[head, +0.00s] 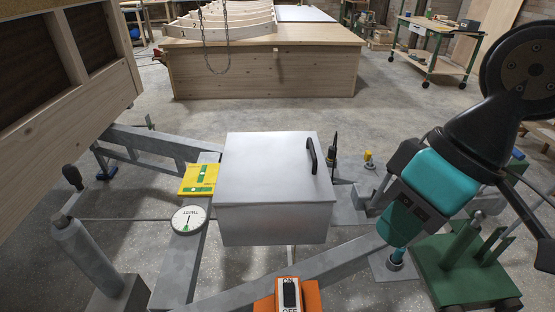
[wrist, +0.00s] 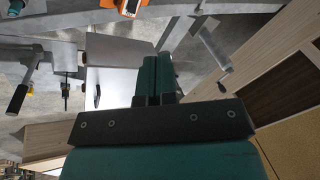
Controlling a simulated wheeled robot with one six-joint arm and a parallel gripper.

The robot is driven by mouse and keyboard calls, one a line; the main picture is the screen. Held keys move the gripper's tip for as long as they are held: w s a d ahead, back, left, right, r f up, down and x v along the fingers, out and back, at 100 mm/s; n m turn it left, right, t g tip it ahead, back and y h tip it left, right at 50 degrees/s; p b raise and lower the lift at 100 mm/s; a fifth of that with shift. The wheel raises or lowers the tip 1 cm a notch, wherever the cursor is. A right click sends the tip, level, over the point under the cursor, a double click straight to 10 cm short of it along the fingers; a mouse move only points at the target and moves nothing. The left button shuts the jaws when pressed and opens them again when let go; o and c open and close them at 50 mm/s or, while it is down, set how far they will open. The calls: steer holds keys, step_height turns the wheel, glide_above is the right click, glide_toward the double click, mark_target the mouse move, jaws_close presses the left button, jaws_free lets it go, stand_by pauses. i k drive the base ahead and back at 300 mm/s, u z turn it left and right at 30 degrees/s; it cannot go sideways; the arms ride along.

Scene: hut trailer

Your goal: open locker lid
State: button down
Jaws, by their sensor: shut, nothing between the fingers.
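The locker (head: 275,215) is a grey metal box on the trailer frame in the middle of the head view. Its flat lid (head: 265,165) lies shut, with a black bar handle (head: 312,156) near the right edge. The handle also shows in the wrist view (wrist: 97,97), at the left of my fingers. My gripper (head: 397,238) points downward to the right of the locker, apart from the handle. In the wrist view its teal fingers (wrist: 158,75) are together and empty, and they cover part of the locker.
A yellow level (head: 199,180) and a round white dial (head: 189,219) lie left of the locker. An orange switch box (head: 289,295) is in front. A dark upright tool (head: 332,152) stands just right of the handle. A green stand (head: 465,270) is at the right.

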mark_target(280, 168)
steer(key=u, duration=0.4)
steer(key=i, duration=1)
steer(key=z, duration=0.45)
